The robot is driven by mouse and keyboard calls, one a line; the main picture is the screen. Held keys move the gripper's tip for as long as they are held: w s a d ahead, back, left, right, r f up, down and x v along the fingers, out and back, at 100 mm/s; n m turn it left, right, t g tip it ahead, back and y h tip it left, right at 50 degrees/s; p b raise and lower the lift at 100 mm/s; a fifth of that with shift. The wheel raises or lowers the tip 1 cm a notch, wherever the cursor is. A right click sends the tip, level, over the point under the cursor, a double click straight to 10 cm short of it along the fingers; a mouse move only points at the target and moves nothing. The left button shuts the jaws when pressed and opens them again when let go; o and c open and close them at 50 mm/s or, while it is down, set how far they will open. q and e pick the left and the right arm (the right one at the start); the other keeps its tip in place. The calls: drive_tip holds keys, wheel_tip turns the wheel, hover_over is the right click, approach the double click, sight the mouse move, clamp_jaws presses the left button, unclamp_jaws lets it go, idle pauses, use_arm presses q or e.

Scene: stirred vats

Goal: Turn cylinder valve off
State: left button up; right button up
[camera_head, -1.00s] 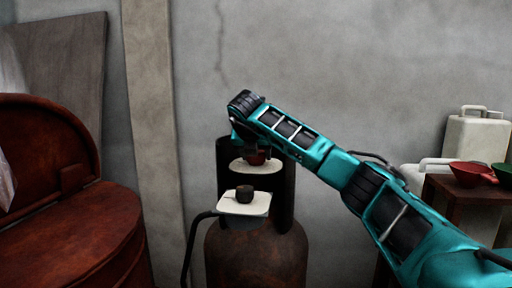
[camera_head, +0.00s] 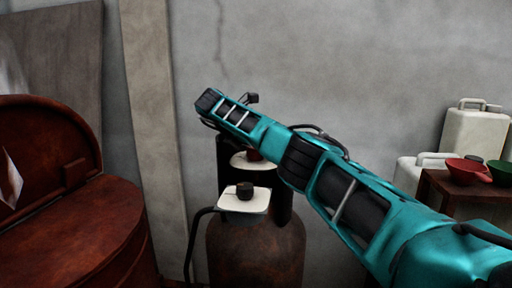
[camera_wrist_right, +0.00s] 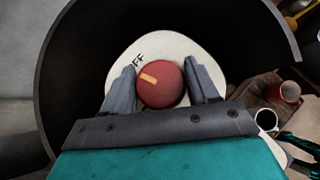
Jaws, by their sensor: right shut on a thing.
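The gas cylinder (camera_head: 255,255) is rusty brown and stands upright against the wall, with a dark collar around its top. Its round red valve knob (camera_wrist_right: 168,95) sits on a white plate (camera_wrist_right: 180,43) inside the collar. The letters "FF" show on the plate at the knob's upper left. An orange mark lies on the knob's left part, near those letters. My right gripper (camera_wrist_right: 163,84) is shut on the knob, one finger on each side. In the head view my right arm hides the gripper and most of the knob (camera_head: 254,156). My left gripper is not in view.
A rusty red vat (camera_head: 75,225) stands at left. At right are white canisters (camera_head: 474,133) and a wooden stand (camera_head: 437,185) with red and green funnels.

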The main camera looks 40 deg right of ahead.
drive_tip(key=shift+r+m, duration=0.1)
drive_tip(key=shift+m, duration=0.2)
idle(0.4)
drive_tip(key=o, duration=1)
drive_tip(key=v, duration=1.2)
drive_tip(key=shift+w+a+r, duration=0.2)
drive_tip(key=shift+a+r, duration=0.05)
